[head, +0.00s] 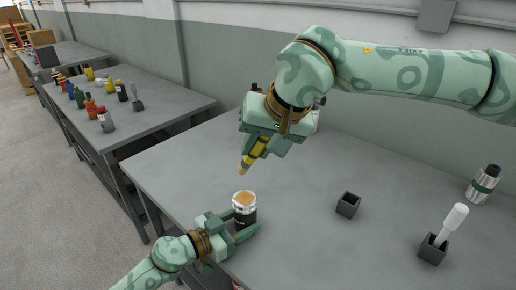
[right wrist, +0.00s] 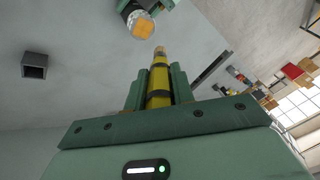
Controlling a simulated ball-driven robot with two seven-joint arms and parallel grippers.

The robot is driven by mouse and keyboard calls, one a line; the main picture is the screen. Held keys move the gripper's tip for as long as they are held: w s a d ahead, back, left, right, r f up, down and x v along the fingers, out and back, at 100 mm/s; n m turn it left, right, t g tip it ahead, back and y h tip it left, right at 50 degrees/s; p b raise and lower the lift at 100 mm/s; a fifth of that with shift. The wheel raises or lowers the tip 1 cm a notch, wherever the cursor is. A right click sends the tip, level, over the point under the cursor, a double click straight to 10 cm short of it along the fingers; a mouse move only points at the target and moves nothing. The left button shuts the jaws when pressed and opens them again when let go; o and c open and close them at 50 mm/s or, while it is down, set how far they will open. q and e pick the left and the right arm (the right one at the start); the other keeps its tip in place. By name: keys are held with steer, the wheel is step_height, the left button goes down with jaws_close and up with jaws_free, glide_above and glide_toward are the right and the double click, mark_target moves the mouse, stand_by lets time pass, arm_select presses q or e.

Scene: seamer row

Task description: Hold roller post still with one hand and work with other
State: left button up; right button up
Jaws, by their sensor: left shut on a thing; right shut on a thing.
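The roller post (head: 244,208) is a short dark cylinder with a silver upper band and an orange-tan top, upright on the grey table (head: 310,240). My left gripper (head: 239,230) is shut on it low down, from the near side. My right gripper (head: 264,145) is shut on a yellow tool (head: 253,156) with dark bands and a tan tip. The tip points down, above and apart from the post's top. In the right wrist view the yellow tool (right wrist: 159,84) stands between the fingers, its tip towards the post's orange top (right wrist: 143,26).
An empty dark square holder (head: 347,205) stands right of the post. A second holder (head: 433,250) has a white-handled tool (head: 454,220) in it. Another table (head: 150,105) with bottles is at left.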

arm_select(q)
steer(key=o, duration=0.8)
steer(key=shift+o, duration=0.2)
steer(key=v, duration=1.2)
